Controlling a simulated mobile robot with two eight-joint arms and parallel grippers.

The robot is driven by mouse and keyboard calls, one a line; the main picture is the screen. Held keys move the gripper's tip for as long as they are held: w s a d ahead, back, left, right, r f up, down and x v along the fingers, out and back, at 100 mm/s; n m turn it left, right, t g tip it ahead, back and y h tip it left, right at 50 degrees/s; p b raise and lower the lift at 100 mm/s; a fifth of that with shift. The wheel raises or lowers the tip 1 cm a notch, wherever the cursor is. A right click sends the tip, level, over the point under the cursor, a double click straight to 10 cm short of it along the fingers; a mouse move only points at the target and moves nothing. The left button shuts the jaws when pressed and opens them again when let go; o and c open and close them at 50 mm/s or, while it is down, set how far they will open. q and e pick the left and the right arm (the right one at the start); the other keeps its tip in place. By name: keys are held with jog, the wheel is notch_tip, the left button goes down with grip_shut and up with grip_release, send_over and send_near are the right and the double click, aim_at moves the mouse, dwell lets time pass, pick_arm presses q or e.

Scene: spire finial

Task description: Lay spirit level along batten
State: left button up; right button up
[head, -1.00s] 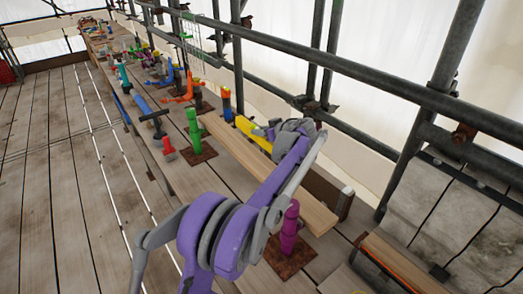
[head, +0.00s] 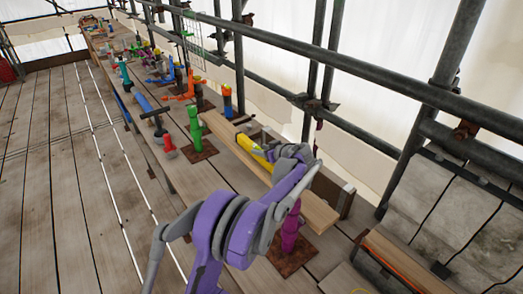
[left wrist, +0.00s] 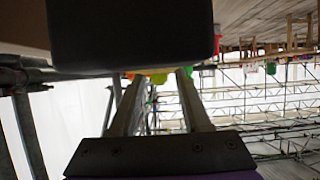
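The yellow spirit level (head: 254,152) sticks out up and left from my left gripper (head: 284,157), which appears closed around its near part. The grip itself is hidden by the hand. The level runs roughly along the long wooden batten (head: 226,137) and overlaps it in the head view; I cannot tell whether they touch. In the left wrist view, the two fingers of my left gripper (left wrist: 158,88) stand apart, their ends hidden behind a dark block. A patch of yellow (left wrist: 158,78) shows between them. My right gripper is not in view.
A magenta post (head: 290,230) stands on a rusty plate close to my left arm. A green post (head: 194,128) and a blue-and-orange post (head: 227,98) stand near the batten's far end. Scaffold tubes (head: 380,85) run behind. The left planks (head: 60,200) are clear.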

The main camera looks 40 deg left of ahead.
pick_arm(q)
jog(key=shift+o, duration=1.2)
jog(key=shift+d, duration=0.1)
jog(key=v, duration=1.1)
jog(key=shift+s+d+r, duration=0.1)
jog(key=shift+d+r, duration=0.15)
jog(key=shift+d, duration=0.1)
